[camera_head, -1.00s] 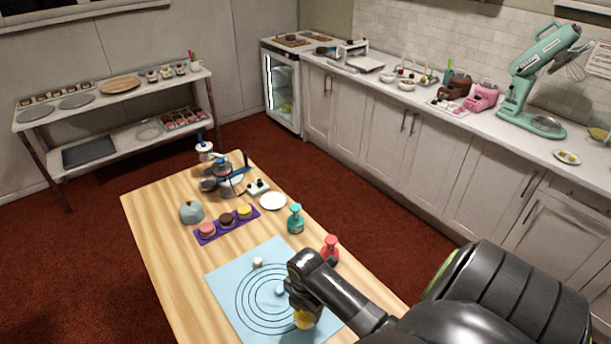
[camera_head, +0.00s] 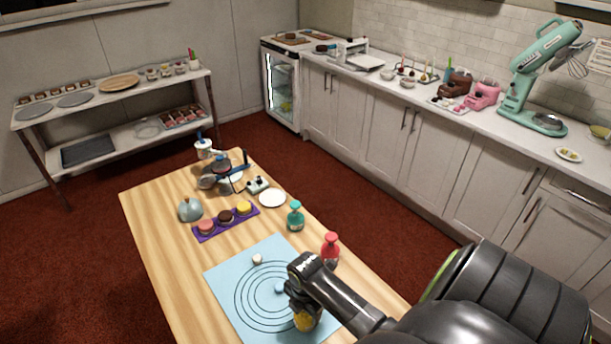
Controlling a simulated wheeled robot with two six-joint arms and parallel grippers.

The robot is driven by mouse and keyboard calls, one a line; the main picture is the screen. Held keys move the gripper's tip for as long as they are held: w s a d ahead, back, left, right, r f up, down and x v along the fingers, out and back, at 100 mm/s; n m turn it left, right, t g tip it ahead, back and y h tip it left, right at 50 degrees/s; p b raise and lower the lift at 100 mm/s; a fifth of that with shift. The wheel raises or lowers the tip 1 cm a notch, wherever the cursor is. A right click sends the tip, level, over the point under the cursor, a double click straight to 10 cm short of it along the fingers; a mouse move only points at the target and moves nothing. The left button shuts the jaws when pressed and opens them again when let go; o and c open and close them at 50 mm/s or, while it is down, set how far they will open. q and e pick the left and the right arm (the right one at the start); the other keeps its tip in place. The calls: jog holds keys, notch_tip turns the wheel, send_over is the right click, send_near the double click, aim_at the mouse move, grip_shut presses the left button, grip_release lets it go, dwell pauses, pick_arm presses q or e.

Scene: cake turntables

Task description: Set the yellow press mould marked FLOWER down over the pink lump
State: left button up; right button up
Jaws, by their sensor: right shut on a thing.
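My right gripper (camera_head: 298,300) reaches in from the lower right over the blue mat (camera_head: 225,277). It is shut on the yellow press mould (camera_head: 306,321), which shows just below the fingers at the right part of the mat's rings. The mould's FLOWER mark is not readable, and I cannot tell its height above the mat. I do not see the pink lump; the arm, gripper or mould may hide it. A white lump (camera_head: 257,259) and a light blue lump (camera_head: 279,287) lie on the mat. The blue one is close left of the gripper. My left gripper is not in view.
A red press mould (camera_head: 330,250) and a teal one (camera_head: 295,216) stand along the table's right edge. Behind the mat are a purple tray (camera_head: 214,236) with small cakes, a white plate (camera_head: 272,198) and a grey-blue dome (camera_head: 190,210). The table's left front is clear.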

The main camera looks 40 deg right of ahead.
jog(key=shift+f, duration=0.3)
jog(key=o, duration=1.5)
jog(key=shift+r+p, duration=1)
jog(key=shift+r, duration=2.5)
